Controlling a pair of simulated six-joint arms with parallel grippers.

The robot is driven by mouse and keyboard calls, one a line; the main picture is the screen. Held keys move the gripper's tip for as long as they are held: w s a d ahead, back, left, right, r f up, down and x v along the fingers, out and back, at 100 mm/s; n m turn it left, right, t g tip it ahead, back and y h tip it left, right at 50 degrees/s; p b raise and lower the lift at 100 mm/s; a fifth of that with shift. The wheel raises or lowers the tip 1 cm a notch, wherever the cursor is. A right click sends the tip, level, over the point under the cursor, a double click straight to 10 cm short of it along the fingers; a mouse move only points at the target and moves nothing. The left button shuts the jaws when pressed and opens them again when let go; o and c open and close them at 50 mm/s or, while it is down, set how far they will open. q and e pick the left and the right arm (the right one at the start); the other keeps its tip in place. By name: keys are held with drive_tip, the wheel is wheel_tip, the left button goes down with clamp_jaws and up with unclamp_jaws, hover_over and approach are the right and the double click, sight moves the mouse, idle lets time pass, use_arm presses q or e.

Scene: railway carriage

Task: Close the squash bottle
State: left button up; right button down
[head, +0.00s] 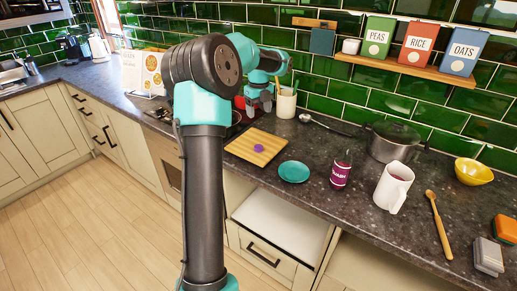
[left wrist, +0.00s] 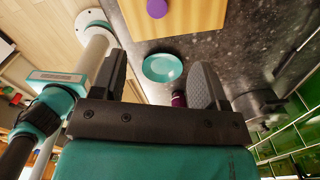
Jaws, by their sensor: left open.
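The squash bottle (head: 341,171) stands upright on the dark counter, with a purple label and a dark, narrow top. A small round purple cap (head: 258,147) lies on the wooden board (head: 240,150), apart from the bottle. My left gripper (head: 259,104) is raised beyond the board in the head view, partly hidden by its own arm. In the left wrist view its jaws (left wrist: 160,82) are apart and empty. There the cap (left wrist: 157,8) shows at the top edge, and the bottle (left wrist: 178,99) shows beside the right finger, partly hidden. My right gripper is not seen.
A teal saucer (head: 294,172) lies between board and bottle. A pot of utensils (head: 286,103) stands by the tiled wall.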

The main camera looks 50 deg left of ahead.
use_arm(q)
hover_over(259, 146)
wheel_tip(259, 146, down, 11)
drive_tip(key=shift+a+r, duration=0.15)
idle(0.4)
drive_tip(key=shift+s+d+f, duration=0.1)
drive_tip(key=shift+f, duration=1.2)
drive_tip(key=shift+s+d+f, duration=0.1)
drive_tip(key=shift+f, duration=1.2)
drive_tip(key=shift+c, duration=0.4)
drive_tip(key=c, duration=0.9)
